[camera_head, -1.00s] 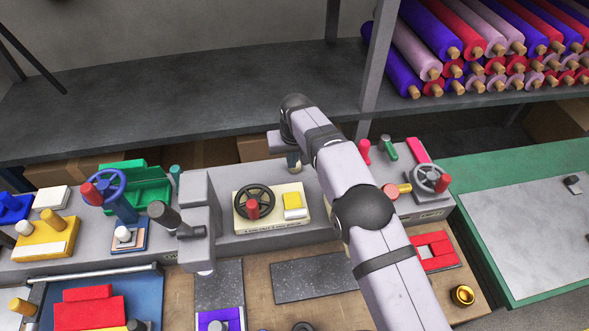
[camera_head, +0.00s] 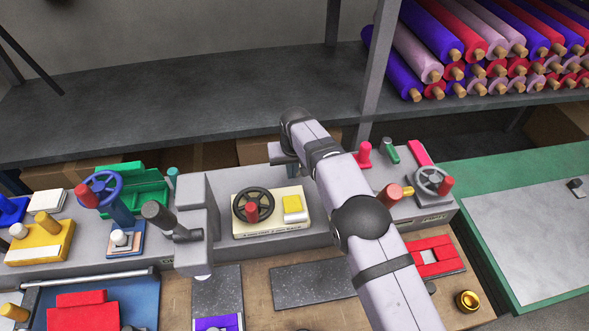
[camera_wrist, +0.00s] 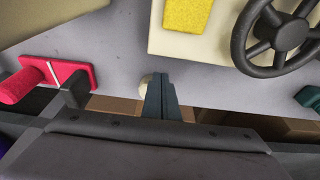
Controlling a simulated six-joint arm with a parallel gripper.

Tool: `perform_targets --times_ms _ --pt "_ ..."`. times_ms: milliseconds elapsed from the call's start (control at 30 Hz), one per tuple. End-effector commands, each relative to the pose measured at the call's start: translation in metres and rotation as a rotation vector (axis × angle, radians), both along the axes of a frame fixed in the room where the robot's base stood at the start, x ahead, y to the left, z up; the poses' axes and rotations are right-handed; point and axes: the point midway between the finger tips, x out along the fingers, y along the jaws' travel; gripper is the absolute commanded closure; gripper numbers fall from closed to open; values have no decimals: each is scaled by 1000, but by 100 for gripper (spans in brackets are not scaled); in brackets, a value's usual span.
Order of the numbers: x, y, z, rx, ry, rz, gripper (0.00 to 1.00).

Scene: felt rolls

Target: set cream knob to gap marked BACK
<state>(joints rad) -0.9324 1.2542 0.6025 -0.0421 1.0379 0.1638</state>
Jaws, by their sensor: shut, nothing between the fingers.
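A cream round knob (camera_wrist: 146,84) shows in the wrist view beside the tips of my gripper (camera_wrist: 160,82), partly hidden by the fingers. My gripper is shut and empty; its dark fingers are close to the knob, and I cannot tell whether they touch it. In the head view my wrist hides the fingertips and most of that spot, behind and right of a cream plate (camera_head: 240,229). The plate's front edge carries small lettering, too small to read surely. I cannot make out the gap marked BACK.
The plate bears a black handwheel (camera_head: 247,197) and a yellow block (camera_head: 293,204). A red knob (camera_wrist: 22,84) on a red base is left in the wrist view. A grey post with a dark handle (camera_head: 158,214) stands left of the plate. A shelf (camera_head: 150,105) runs behind.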

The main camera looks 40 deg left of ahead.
Motion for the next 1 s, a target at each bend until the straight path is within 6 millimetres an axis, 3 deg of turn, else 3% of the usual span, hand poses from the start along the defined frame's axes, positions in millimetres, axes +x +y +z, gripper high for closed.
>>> perform_targets --times_ms 1000 --pt "10 -9 1 3 -5 -1 100"
